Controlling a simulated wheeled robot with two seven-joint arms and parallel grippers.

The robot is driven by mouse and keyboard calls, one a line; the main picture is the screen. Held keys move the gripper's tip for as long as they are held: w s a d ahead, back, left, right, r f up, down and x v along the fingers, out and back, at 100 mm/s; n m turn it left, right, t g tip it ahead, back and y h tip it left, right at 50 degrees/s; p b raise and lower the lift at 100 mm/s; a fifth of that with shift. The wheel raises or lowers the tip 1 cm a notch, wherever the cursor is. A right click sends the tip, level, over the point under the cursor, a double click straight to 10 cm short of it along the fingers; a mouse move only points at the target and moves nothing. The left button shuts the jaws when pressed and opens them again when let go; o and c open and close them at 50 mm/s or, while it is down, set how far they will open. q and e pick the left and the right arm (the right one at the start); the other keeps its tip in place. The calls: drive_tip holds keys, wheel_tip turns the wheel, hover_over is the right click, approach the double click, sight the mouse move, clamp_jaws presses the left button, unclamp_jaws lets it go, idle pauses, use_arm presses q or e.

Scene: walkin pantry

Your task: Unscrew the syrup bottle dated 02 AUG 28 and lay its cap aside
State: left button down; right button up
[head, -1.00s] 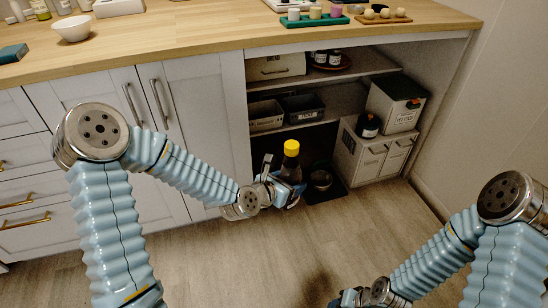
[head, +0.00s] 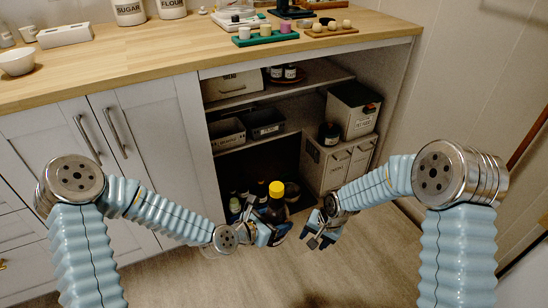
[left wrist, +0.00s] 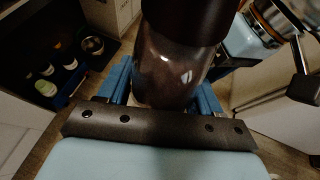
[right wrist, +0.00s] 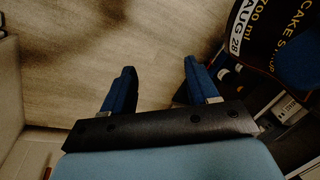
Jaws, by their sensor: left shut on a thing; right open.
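The syrup bottle (head: 272,209) is dark with a yellow cap (head: 277,189) on top, held upright in front of the open cupboard. My left gripper (head: 270,234) is shut on its body, which fills the middle of the left wrist view (left wrist: 172,72). In the right wrist view, the bottle's label (right wrist: 265,30) shows at upper right and reads "AUG 28", "700 ml" and part of "CAKE"; the day number is not visible. My right gripper (head: 321,231) is open and empty, to the right of the bottle and a little lower than its cap.
Several other bottles (left wrist: 45,75) stand in the dark lower cupboard beside a bowl (left wrist: 92,45). White bins (head: 338,160) stand at the right of the shelves. The wooden counter (head: 170,62) above holds canisters and trays. The floor in front is clear.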

drive_tip(key=w+a+r+m+t+h, duration=0.1)
drive_tip(key=w+a+r+m, duration=0.1)
drive_tip(key=w+r, duration=0.55)
wheel_tip(320, 180, up, 23)
drive_tip(key=m+g+h, duration=0.2)
drive_tip(key=m, duration=1.2)
hover_over(274, 185)
drive_tip(key=shift+w+d, duration=0.15)
drive_tip(key=shift+w, duration=0.05)
drive_tip(key=shift+s+m, duration=0.2)
drive_tip(key=shift+m, duration=0.1)
wheel_tip(274, 185, down, 8)
drive_tip(key=shift+r, duration=0.2)
